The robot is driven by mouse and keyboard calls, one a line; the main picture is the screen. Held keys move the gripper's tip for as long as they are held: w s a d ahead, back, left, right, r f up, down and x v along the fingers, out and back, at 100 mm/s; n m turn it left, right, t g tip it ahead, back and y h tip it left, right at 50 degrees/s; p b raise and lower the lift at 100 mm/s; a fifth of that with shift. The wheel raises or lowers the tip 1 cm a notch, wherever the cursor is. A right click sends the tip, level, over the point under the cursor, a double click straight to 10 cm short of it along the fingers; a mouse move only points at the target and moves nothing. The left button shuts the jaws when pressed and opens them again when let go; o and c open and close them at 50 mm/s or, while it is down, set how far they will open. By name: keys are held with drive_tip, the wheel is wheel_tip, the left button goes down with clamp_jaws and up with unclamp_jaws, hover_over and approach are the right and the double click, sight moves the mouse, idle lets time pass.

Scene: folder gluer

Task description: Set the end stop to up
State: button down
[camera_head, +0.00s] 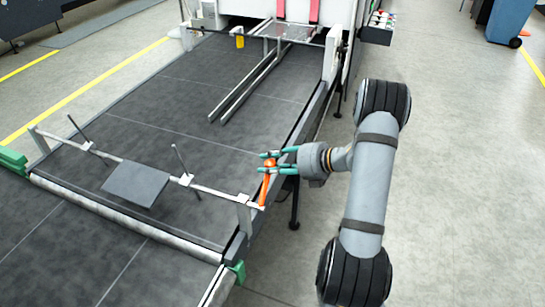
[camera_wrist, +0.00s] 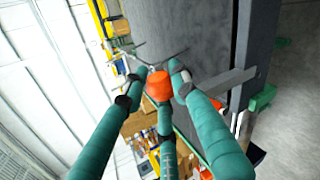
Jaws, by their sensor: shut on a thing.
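The end stop is a pale cross bar (camera_head: 217,193) over the dark belt, carrying a flat grey plate (camera_head: 137,184). The plate looks tilted; its exact angle is hard to tell. An orange lever (camera_head: 264,190) stands nearly upright at the bar's right end, topped by an orange ball knob (camera_head: 269,163). My gripper (camera_head: 272,161) comes from the right with its teal fingers shut around the knob. In the wrist view the orange knob (camera_wrist: 158,86) sits between the fingertips, and the lever's shaft is mostly hidden.
Two thin dark rods (camera_head: 180,160) rise from clamps on the bar. Long metal rails (camera_head: 245,85) lie farther up the belt (camera_head: 150,100). A side frame rail (camera_head: 312,115) runs beneath my gripper. The floor (camera_head: 455,170) to the right is clear.

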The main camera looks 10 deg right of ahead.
drive_tip(key=shift+w+d+r, duration=0.2)
drive_tip(key=shift+w+r, duration=0.05)
drive_tip(key=c, duration=1.5)
unclamp_jaws()
drive_tip(key=shift+f, duration=0.15)
drive_tip(key=shift+o, duration=0.6)
drive_tip(key=shift+f, duration=0.1)
drive_tip(key=v, duration=1.2)
drive_tip(key=shift+a, duration=0.1)
